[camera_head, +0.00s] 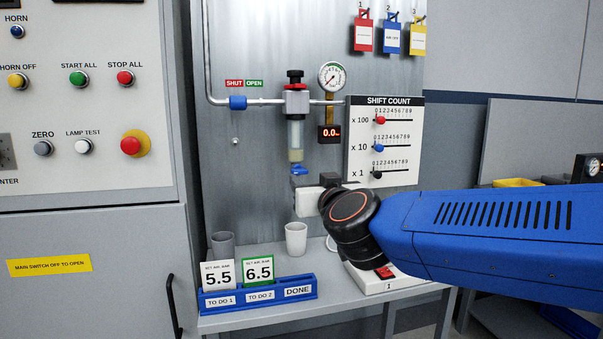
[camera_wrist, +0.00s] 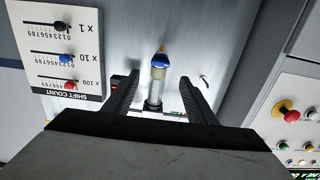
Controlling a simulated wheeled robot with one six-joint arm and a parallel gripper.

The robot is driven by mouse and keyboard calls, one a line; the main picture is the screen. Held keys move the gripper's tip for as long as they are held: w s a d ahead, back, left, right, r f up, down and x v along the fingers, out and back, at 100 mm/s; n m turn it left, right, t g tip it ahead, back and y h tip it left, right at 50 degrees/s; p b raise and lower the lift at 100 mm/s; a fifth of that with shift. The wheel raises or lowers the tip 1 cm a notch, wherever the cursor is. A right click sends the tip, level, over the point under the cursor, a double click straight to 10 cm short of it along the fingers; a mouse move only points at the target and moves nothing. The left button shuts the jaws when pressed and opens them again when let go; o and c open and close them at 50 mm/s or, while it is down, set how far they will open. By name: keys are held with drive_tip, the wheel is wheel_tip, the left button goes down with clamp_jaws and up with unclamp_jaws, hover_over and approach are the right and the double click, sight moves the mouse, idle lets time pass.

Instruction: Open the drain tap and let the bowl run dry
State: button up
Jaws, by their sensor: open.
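The filter bowl (camera_head: 296,135) hangs upright under its regulator on the metal panel, with a yellowish layer low inside. It also shows in the wrist view (camera_wrist: 157,88). The small blue drain tap (camera_head: 299,170) is at the bowl's bottom. In the wrist view the tap (camera_wrist: 161,60) shows between my two spread fingers, with gaps on both sides. My gripper (camera_head: 314,181) is open and empty, just below and in front of the tap; I see no contact. A white cup (camera_head: 296,239) stands on the shelf below.
A round gauge (camera_head: 332,77) and a red 0.0 display (camera_head: 329,133) sit right of the bowl. The shift count board (camera_head: 383,141) is close right of my gripper. A blue card tray (camera_head: 258,293) and a grey cup (camera_head: 223,245) are on the shelf.

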sight(301, 171)
drive_tip(key=x, duration=0.9)
drive_tip(key=shift+w, duration=0.25)
drive_tip(key=c, duration=1)
